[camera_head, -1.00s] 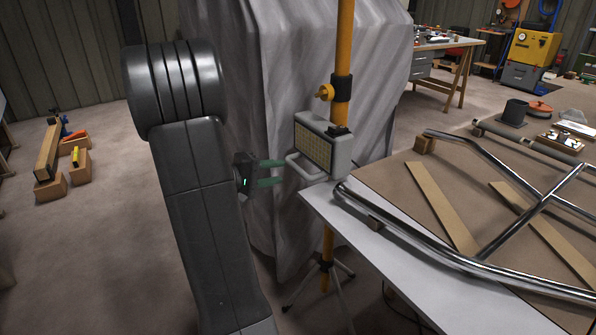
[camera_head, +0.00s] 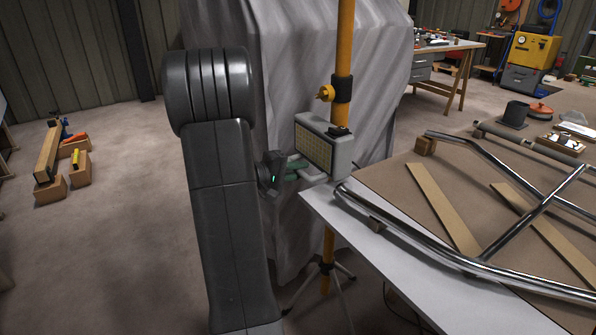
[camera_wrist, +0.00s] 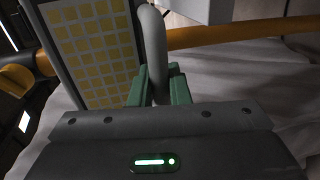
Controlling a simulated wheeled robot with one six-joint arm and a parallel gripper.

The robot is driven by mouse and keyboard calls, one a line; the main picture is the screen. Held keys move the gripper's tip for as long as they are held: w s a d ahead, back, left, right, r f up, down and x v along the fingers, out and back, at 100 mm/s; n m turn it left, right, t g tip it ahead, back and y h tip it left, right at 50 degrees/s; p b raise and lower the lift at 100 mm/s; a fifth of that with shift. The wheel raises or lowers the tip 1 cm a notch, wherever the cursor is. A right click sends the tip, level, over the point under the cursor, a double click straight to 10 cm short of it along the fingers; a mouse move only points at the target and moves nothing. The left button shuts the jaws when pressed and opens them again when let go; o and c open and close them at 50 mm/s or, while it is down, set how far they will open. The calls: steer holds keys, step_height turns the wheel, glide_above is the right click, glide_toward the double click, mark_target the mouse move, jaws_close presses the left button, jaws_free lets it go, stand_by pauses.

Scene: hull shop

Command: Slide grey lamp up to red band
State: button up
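The grey lamp (camera_head: 342,153), with a yellow-dotted panel, is on a yellow upright pole (camera_head: 345,40). A black collar (camera_head: 342,88) with a yellow knob (camera_head: 326,93) sits on the pole just above the lamp. My gripper (camera_head: 293,170) is at the lamp's left side, at its grey loop handle (camera_wrist: 153,45). In the wrist view, my green fingers (camera_wrist: 158,85) lie close against both sides of the handle and appear shut on it. Part of the handle is hidden behind the fingers and gripper body. No red band shows in either view.
A table (camera_head: 335,212) with bent chrome tubing (camera_head: 430,237) stands close to the lamp's right. A grey draped sheet (camera_head: 290,60) hangs behind the pole. A tripod (camera_head: 325,270) stands below. The floor at left is mostly clear, apart from wooden blocks (camera_head: 50,188).

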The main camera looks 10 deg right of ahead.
jaws_close()
step_height(320, 180, up, 20)
steer(key=p, duration=0.5)
steer(key=shift+r, duration=0.1)
steer(key=o, duration=0.6)
jaws_free()
steer(key=shift+c, duration=0.2)
steer(key=p+v, duration=0.1)
steer(key=v, duration=1.2)
steer(key=shift+a, duration=0.4)
steer(key=shift+s, duration=0.1)
